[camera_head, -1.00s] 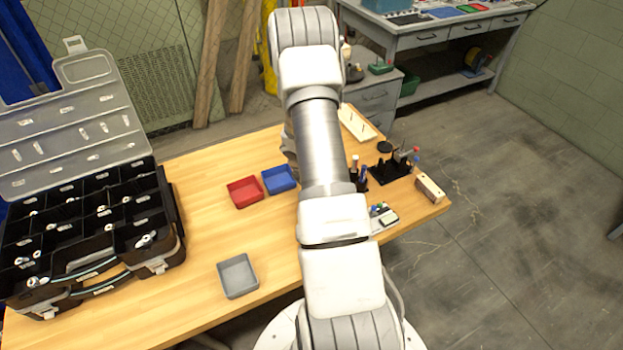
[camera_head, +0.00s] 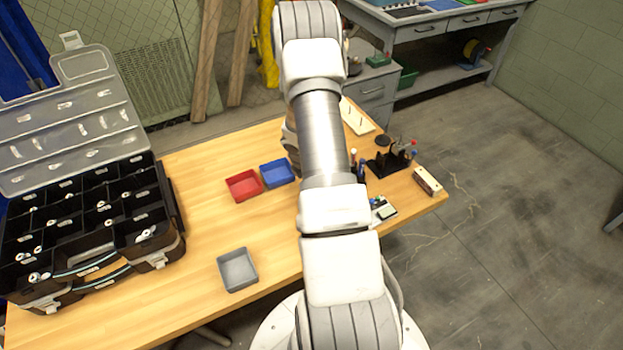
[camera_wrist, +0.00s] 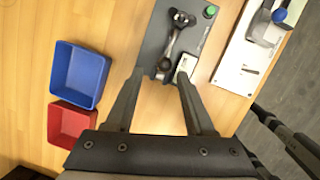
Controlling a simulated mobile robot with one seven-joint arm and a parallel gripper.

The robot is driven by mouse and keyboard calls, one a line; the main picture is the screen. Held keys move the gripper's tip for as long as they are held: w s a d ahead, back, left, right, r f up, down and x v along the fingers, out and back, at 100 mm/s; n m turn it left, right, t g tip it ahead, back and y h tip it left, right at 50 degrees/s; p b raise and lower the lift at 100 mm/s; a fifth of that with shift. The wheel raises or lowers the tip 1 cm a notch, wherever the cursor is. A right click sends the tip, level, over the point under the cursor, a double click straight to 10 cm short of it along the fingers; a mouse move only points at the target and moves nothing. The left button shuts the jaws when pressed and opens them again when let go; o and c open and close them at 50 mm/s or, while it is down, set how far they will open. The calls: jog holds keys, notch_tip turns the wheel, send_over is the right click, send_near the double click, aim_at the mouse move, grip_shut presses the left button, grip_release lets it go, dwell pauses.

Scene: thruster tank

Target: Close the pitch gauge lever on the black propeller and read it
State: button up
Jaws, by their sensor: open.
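In the wrist view, a grey base plate (camera_wrist: 205,55) lies on the wooden table ahead of my gripper (camera_wrist: 158,80). On it is a dark grey part (camera_wrist: 181,18) with a rounded hub and an arm reaching down toward the fingertips. I cannot tell whether this is the propeller or the gauge lever. A green knob (camera_wrist: 210,11) sits at the plate's edge and a small pale display (camera_wrist: 186,64) at its near end. My gripper is open and empty, its fingertips around the plate's near end. Contact cannot be told. In the head view my arm hides the gripper.
A pale plate with a blue knob (camera_wrist: 279,15) lies right of the grey one. Blue (camera_head: 277,174) and red (camera_head: 243,186) trays stand left of my arm. A black tool stand (camera_head: 390,160) and a white block (camera_head: 427,181) are at right. A grey tray (camera_head: 237,270) is nearer.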

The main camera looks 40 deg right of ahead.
jog(key=p+v, duration=0.2)
jog(key=v, duration=1.5)
jog(key=shift+r, duration=0.2)
jog(key=shift+a, duration=0.1)
jog(key=shift+c, duration=0.2)
